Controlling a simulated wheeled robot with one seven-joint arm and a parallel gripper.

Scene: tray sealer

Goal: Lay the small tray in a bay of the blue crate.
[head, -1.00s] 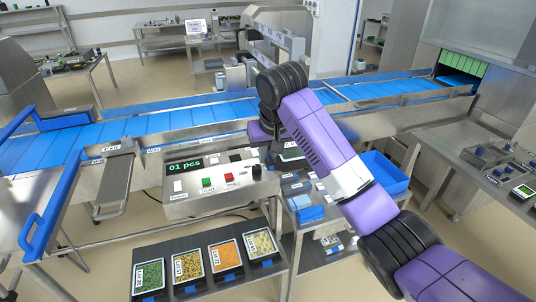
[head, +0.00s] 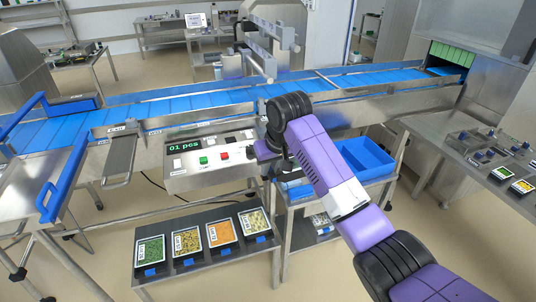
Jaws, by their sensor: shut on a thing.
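The blue crate (head: 388,172) stands on the steel cart right of my arm. It is open at the top, with a divider between its bays, and the part I see looks empty. My gripper (head: 284,165) points down at the end of the purple arm, left of the crate and apart from it. It is shut on the small tray, which is mostly hidden by my wrist and arm. The fingertips are too small and dark to make out clearly.
A control box (head: 210,160) reading "01 pcs" is left of my gripper. The blue conveyor (head: 200,99) runs behind. Several filled trays, one with green contents (head: 150,252), lie on a low shelf. A steel bench (head: 450,150) with more trays stands at right.

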